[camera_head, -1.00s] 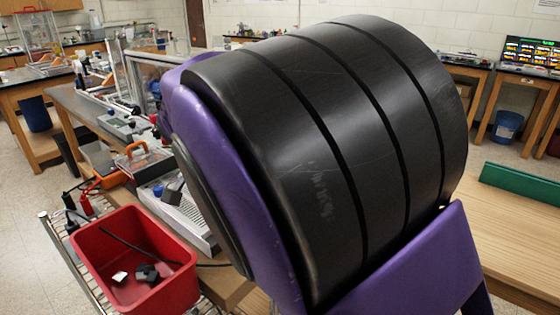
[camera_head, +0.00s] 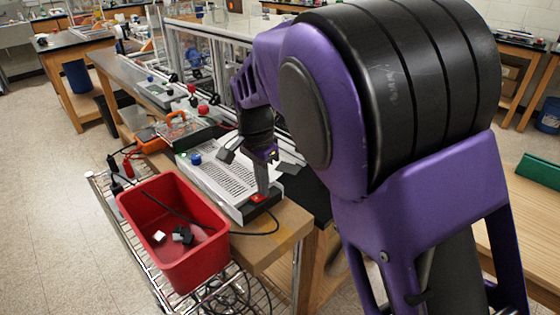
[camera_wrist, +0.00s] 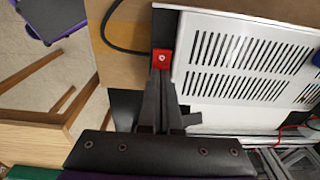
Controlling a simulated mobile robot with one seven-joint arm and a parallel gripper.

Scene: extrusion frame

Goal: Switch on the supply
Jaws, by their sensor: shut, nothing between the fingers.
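The supply (camera_head: 215,182) is a white box with a slotted top, lying on the wooden bench in the head view. In the wrist view its slotted white panel (camera_wrist: 240,60) fills the upper right. A red switch (camera_head: 258,198) sits at its near corner. It also shows in the wrist view (camera_wrist: 162,56), with a small pale mark on it. My gripper (camera_head: 262,190) is shut and empty, pointing down at the switch. In the wrist view its fingertips (camera_wrist: 160,72) reach the switch's edge. I cannot tell whether they touch or press it, or whether the switch is on.
A red bin (camera_head: 175,245) with a few small pieces stands on a wire rack left of the bench. A black cable (camera_head: 268,228) runs from the supply over the bench edge. A blue knob (camera_head: 195,158) and a clear-walled frame (camera_head: 205,65) are beyond.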

